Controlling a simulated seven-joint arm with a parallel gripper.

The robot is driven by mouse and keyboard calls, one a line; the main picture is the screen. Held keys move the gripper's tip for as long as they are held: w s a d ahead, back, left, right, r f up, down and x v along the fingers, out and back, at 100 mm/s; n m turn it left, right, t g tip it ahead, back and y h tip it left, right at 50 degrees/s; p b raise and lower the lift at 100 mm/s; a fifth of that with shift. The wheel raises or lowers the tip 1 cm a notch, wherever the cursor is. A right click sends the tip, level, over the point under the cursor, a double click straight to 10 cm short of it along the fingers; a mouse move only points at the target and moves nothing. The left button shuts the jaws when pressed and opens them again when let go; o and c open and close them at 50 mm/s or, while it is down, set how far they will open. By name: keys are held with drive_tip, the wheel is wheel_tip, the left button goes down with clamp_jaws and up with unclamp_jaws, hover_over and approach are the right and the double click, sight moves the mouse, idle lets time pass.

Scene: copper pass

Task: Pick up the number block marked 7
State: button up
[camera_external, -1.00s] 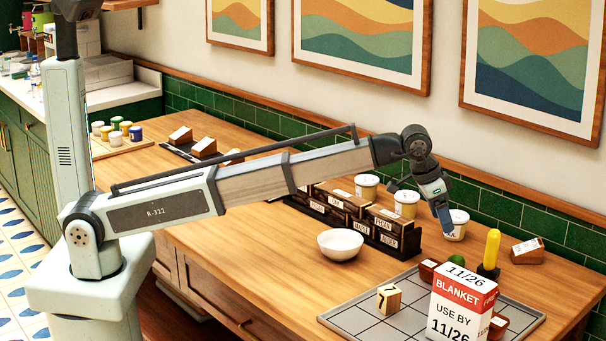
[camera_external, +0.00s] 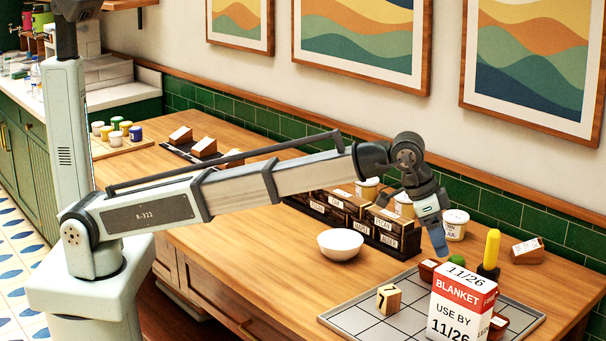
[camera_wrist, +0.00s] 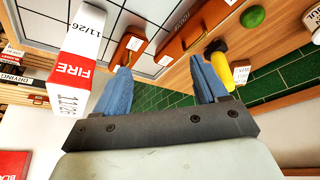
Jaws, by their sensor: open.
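The number block marked 7 (camera_external: 389,298) is a light wooden cube on the grey gridded tray (camera_external: 345,322), left of the red and white box in the external view. Its marked face is toward the camera. My gripper (camera_external: 440,243) has blue fingers and hangs above the back of the tray, behind and to the right of the block. In the wrist view my gripper (camera_wrist: 165,75) is open with nothing between its fingers. I cannot make out the block in the wrist view.
A tall red and white box (camera_external: 462,300) stands at the tray's front, right of the block. A yellow-handled item (camera_external: 491,250), a green round thing (camera_external: 456,260) and brown blocks are near the tray. A white bowl (camera_external: 340,244) and labelled dark boxes (camera_external: 390,232) stand left and behind.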

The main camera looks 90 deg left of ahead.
drive_tip(key=s+d+m+g, duration=0.1)
drive_tip(key=s+d+m, duration=0.1)
drive_tip(key=s+d, duration=0.1)
drive_tip(key=m+g, duration=0.4)
drive_tip(key=m, duration=0.5)
hover_over(389, 288)
drive_tip(key=f, duration=0.8)
drive_tip(key=shift+s+d+f, duration=0.1)
drive_tip(key=shift+s+f, duration=0.15)
drive_tip(key=shift+w+f, duration=0.15)
drive_tip(key=shift+f, duration=1.35)
drive_tip(key=shift+w+f, duration=0.1)
drive_tip(key=shift+f, duration=1.4)
drive_tip(key=c, duration=1.1)
